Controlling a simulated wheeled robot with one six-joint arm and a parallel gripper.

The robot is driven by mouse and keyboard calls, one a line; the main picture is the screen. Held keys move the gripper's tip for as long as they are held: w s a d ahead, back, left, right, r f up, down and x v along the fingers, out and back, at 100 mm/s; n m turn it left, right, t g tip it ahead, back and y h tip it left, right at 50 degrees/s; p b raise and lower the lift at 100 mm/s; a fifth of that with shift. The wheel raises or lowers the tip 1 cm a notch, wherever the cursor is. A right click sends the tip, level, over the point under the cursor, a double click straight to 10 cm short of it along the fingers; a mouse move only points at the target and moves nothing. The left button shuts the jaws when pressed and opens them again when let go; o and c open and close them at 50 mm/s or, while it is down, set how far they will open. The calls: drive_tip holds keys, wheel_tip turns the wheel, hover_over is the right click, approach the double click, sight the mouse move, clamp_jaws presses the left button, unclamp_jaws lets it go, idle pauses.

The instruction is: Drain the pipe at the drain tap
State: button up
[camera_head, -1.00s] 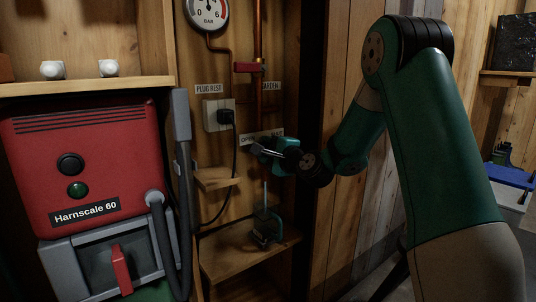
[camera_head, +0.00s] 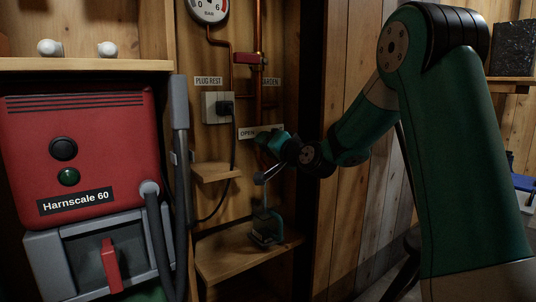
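A copper pipe (camera_head: 258,101) runs down the planked back wall of the niche. A red-handled valve (camera_head: 247,58) sits on it, its handle lying level, beside a partly hidden label ending in "ARDEN". Lower down is a label (camera_head: 247,133) reading "OPEN", the rest covered by my gripper. My gripper (camera_head: 262,178) is in front of the lower pipe, fingers pointing down and left. It is too small and dark to tell if they are apart or hold anything. I cannot make out a drain tap; that part of the pipe is behind my gripper.
A small green-grey device with an upright rod (camera_head: 266,226) stands on the lower corner shelf (camera_head: 230,256), below my gripper. A small shelf (camera_head: 216,172), a socket with plug (camera_head: 218,108) and a gauge (camera_head: 208,9) are nearby. A red Harnscale 60 machine (camera_head: 105,140) with a grey hose stands left.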

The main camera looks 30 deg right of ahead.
drive_tip(key=n+b, duration=0.2)
drive_tip(key=n, duration=0.1)
drive_tip(key=shift+f, duration=0.3)
drive_tip(key=shift+r+n+b, duration=0.1)
drive_tip(key=shift+n+b, duration=0.9)
drive_tip(key=shift+n, duration=0.3)
drive_tip(key=o, duration=0.9)
drive_tip(key=shift+r, duration=0.1)
drive_tip(key=shift+o, duration=0.2)
drive_tip(key=s+p, duration=0.1)
drive_tip(key=s, duration=1.6)
drive_tip(key=shift+s+d, duration=0.2)
drive_tip(key=shift+d, duration=0.1)
